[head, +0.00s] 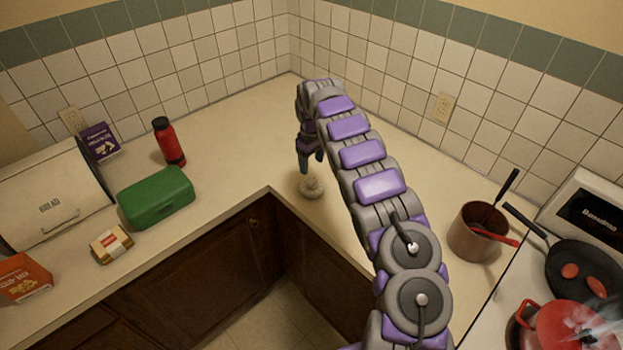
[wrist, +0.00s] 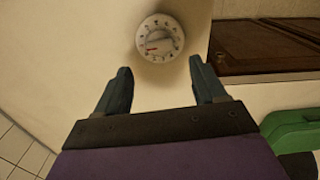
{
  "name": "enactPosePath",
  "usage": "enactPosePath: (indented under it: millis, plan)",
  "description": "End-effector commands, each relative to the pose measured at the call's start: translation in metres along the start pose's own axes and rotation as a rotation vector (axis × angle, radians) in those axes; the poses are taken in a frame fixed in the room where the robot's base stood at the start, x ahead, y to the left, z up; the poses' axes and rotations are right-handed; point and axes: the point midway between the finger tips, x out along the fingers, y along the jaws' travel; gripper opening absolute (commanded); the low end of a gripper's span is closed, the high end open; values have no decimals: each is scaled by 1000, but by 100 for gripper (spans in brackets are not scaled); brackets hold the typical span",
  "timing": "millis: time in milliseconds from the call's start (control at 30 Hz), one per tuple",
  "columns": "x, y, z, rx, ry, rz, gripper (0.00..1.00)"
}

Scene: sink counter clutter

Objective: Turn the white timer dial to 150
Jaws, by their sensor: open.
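The white timer dial (wrist: 160,38) sits on the pale counter near its inner corner edge. In the wrist view its round face shows dark markings around the rim and a small red mark at left; the numbers are too small to read. In the head view the timer (head: 312,187) is small and lies just below my gripper (head: 311,165). In the wrist view my gripper (wrist: 160,85) is open, its two dark fingers apart with nothing between them. The dial is beyond the fingertips, roughly centred between them and not touched.
A green box (head: 156,197), a red bottle (head: 169,142) and a bread bin (head: 50,200) stand on the left counter. A copper pot (head: 470,240) with utensils, a dark pan (head: 578,268) and a red pot (head: 562,330) are at the right. The counter around the timer is clear.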

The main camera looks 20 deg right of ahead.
Motion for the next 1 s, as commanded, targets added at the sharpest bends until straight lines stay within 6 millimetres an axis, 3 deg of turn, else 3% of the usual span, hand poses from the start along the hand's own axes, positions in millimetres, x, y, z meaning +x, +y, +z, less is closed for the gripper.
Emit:
enactPosePath:
  millis: [200,400,833,1000]
  plan:
    - [44,0,0,1,-1,-2,70]
    - [68,1,0,1,3,0,70]
    - [77,1,-1,0,3,2,70]
    - [77,1,-1,1,3,2,55]
